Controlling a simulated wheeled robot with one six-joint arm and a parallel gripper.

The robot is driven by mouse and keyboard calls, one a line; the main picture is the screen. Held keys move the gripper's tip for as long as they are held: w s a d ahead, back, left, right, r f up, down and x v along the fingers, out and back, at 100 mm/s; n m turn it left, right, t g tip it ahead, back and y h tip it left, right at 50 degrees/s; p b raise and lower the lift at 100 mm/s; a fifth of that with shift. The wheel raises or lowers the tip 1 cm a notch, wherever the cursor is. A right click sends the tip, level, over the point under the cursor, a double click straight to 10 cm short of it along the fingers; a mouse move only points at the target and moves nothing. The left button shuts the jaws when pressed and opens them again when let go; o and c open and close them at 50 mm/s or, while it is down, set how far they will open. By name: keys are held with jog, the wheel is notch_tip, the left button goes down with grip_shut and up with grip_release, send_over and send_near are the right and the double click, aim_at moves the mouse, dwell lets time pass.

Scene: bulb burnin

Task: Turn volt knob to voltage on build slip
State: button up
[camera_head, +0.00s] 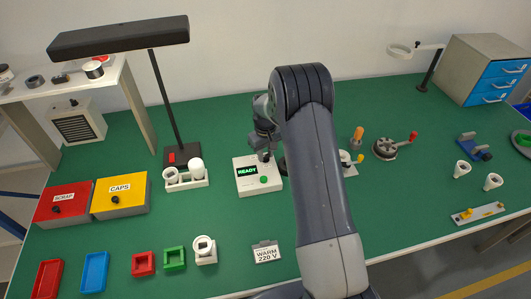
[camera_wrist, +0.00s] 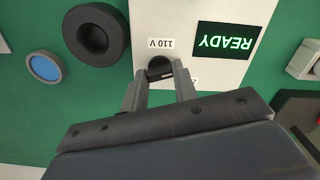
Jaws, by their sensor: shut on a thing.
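The build slip (camera_head: 266,252) lies at the front of the green table and reads "WARM 220 V". A second label (camera_wrist: 194,81) is mostly hidden by my gripper; only a "2" shows. My gripper (camera_wrist: 161,82) is shut on the knob, a finger on each side. The knob's pointer direction is unclear.
A white rack (camera_head: 186,183) with white parts stands left of the tester. A dark ring (camera_wrist: 96,38) and a blue disc (camera_wrist: 45,67) lie close by in the wrist view. My arm hides the table just right of the tester.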

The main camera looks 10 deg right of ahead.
jog(key=shift+f+m+b, duration=0.1)
jog(key=shift+m+b, duration=0.35)
jog(key=shift+m, duration=0.05)
jog(key=shift+c, duration=0.4)
jog(key=shift+b, duration=0.3)
jog(key=m+b, duration=0.1)
jog(key=m, duration=0.1)
jog(key=shift+m+b, duration=0.4)
jog(key=m+b, duration=0.2)
jog(key=m, duration=0.3)
jog(key=shift+m, duration=0.7)
jog(key=o, duration=1)
jog(key=shift+r, duration=0.2)
